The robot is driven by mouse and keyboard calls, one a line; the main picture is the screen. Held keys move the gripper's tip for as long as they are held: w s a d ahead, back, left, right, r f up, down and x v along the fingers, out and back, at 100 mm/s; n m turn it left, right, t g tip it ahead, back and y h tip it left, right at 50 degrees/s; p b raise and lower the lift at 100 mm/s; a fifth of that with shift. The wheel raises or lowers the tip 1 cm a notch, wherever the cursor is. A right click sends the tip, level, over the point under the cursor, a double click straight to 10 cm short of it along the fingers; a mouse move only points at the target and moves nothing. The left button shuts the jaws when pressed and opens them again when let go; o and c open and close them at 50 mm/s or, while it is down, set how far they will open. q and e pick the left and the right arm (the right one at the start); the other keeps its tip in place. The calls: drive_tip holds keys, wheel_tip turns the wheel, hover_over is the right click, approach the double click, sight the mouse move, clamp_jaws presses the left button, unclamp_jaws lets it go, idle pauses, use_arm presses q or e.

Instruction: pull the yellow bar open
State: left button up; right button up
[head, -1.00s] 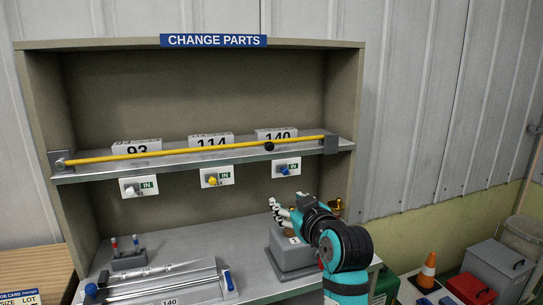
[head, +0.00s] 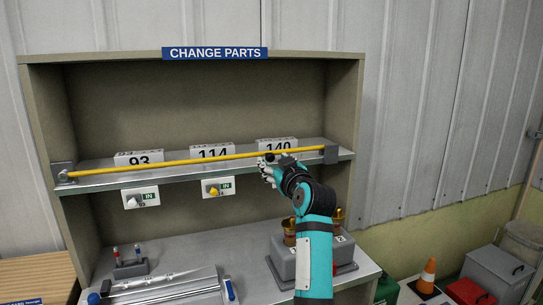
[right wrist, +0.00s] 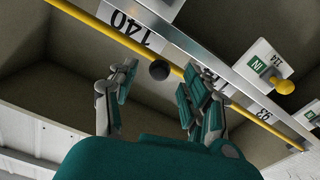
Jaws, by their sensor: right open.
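The yellow bar (head: 190,160) runs across the front of the shelf, from a bracket at the left to a grey block at the right. It also shows in the right wrist view (right wrist: 110,35). A black knob (right wrist: 159,70) sits on the bar. My right gripper (head: 268,168) is up at the bar near the 140 box. In the right wrist view (right wrist: 155,95) its fingers are spread, open, with the knob between them and a little beyond. Whether a finger touches the knob I cannot tell. My left gripper is not in view.
Number boxes 93 (head: 139,159), 114 (head: 212,152) and 140 (head: 277,145) stand on the shelf (head: 100,180) behind the bar. Tags with a white knob (head: 134,202) and a yellow knob (head: 213,190) hang below its edge. A grey block with brass parts (head: 315,258) stands on the lower counter.

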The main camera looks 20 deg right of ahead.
sight(272, 160)
drive_tip(key=shift+w, duration=1.55)
clamp_jaws()
